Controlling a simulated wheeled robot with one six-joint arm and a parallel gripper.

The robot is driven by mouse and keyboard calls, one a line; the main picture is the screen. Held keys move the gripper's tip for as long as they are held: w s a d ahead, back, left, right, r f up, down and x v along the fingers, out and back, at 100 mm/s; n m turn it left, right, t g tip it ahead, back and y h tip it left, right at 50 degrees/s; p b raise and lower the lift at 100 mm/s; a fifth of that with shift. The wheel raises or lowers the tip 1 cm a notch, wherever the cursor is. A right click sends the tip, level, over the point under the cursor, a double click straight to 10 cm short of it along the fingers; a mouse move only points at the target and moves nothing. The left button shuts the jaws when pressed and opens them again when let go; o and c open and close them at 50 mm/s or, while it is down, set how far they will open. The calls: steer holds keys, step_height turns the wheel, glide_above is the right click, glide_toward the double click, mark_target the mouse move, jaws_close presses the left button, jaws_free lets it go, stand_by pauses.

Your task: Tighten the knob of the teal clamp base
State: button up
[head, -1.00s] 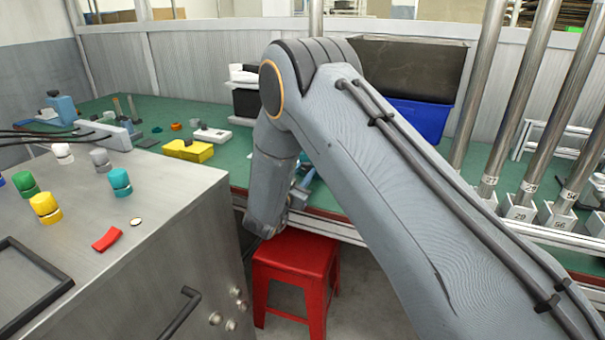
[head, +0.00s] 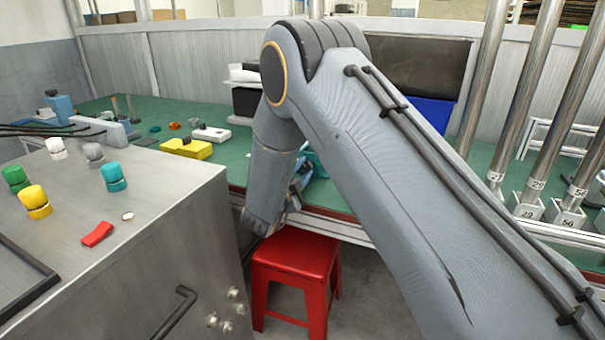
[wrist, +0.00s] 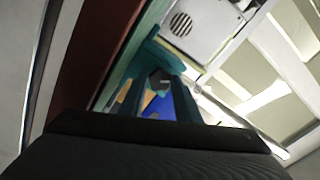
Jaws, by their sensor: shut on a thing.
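The teal clamp base (head: 318,164) shows only in part in the head view, behind my arm near the front edge of the green bench. In the wrist view a teal body (wrist: 163,54) lies just past the fingertips. A small dark knob-like piece (wrist: 160,80) sits between the fingers there. My gripper (wrist: 158,95) is shut on this piece, which appears to be the clamp base's knob. The view is dim, so the exact contact is hard to make out. In the head view my gripper (head: 298,188) is mostly hidden by my own wrist.
A steel cabinet (head: 150,235) with coloured knobs stands at the left. A red stool (head: 293,268) is below my wrist. A yellow block (head: 187,148) and small parts lie on the green bench (head: 225,165). Steel posts (head: 545,110) stand at the right.

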steer(key=m+b, duration=0.1)
steer(key=m, duration=0.2)
steer(key=shift+m+b, duration=0.35)
steer(key=shift+m, duration=0.05)
steer(key=m+b, duration=0.2)
steer(key=m, duration=0.1)
steer(key=shift+f+m, duration=0.1)
steer(key=shift+m, duration=0.2)
steer(key=m+b, duration=0.5)
steer(key=m, duration=0.1)
steer(key=m+b, duration=0.6)
steer(key=b, duration=0.1)
steer(key=shift+f+m+b, duration=0.1)
steer(key=shift+m+b, duration=0.25)
steer(key=shift+m, duration=0.05)
steer(key=m+b, duration=0.3)
steer(key=b, duration=0.1)
steer(key=shift+b, duration=0.4)
steer(key=m+b, duration=0.2)
steer(key=b, duration=0.1)
steer(key=shift+r+m+b, duration=0.2)
steer(key=shift+m+b, duration=0.1)
steer(key=shift+b, duration=0.1)
steer(key=o, duration=1.1)
steer(key=shift+c, duration=0.2)
